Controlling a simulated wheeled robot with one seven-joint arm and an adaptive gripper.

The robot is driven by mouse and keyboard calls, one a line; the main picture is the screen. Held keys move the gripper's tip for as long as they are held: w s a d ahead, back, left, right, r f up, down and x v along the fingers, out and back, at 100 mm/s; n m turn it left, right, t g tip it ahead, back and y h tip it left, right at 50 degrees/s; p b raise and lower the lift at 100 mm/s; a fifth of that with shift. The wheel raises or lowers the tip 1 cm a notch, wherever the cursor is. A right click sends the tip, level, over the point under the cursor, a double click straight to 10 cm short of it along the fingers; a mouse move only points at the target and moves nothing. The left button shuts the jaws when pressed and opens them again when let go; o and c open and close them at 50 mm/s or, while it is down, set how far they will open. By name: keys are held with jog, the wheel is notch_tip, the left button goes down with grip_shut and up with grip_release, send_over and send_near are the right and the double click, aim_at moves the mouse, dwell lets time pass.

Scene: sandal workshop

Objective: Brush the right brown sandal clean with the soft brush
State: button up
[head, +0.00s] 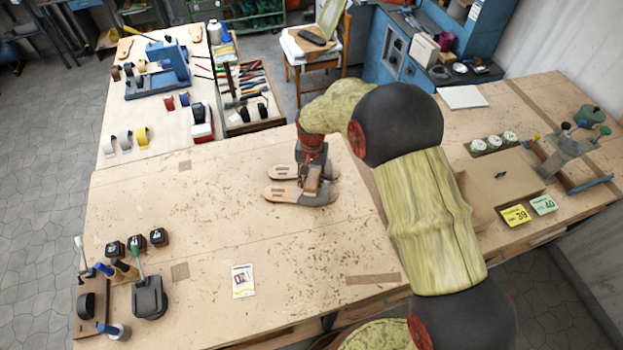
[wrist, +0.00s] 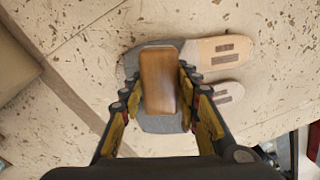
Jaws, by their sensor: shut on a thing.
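Two sandals lie side by side on the workbench, the nearer one (head: 283,191) and the farther one (head: 285,171) in the head view. Each has a tan end with a dark patch and a grey end. In the wrist view the nearer sandal is the upper one (wrist: 226,50) and the other is the lower one (wrist: 224,92). My gripper (head: 312,182) is shut on a brush with a brown wooden back (wrist: 160,82), held over the grey ends. The bristles are hidden beneath, and I cannot tell whether they touch a sandal.
The workbench (head: 215,215) is strewn with small shavings. A white card (head: 243,281) lies at the front. Dark stands and a tool holder (head: 150,297) are at the left. A tool tray (head: 250,90) and blue device (head: 165,68) stand behind. The bench between is clear.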

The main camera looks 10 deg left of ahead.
jog(key=shift+f, duration=0.45)
jog(key=shift+w+r+b, duration=0.1)
jog(key=shift+b, duration=0.2)
jog(key=shift+w+a, duration=0.15)
jog(key=shift+w, duration=1.05)
jog(key=shift+s+b, duration=0.15)
jog(key=shift+b, duration=0.15)
jog(key=shift+s, duration=1.2)
jog(key=shift+w, duration=0.2)
jog(key=shift+w+b, duration=0.3)
jog(key=shift+w, duration=0.75)
jog(key=shift+s, duration=0.2)
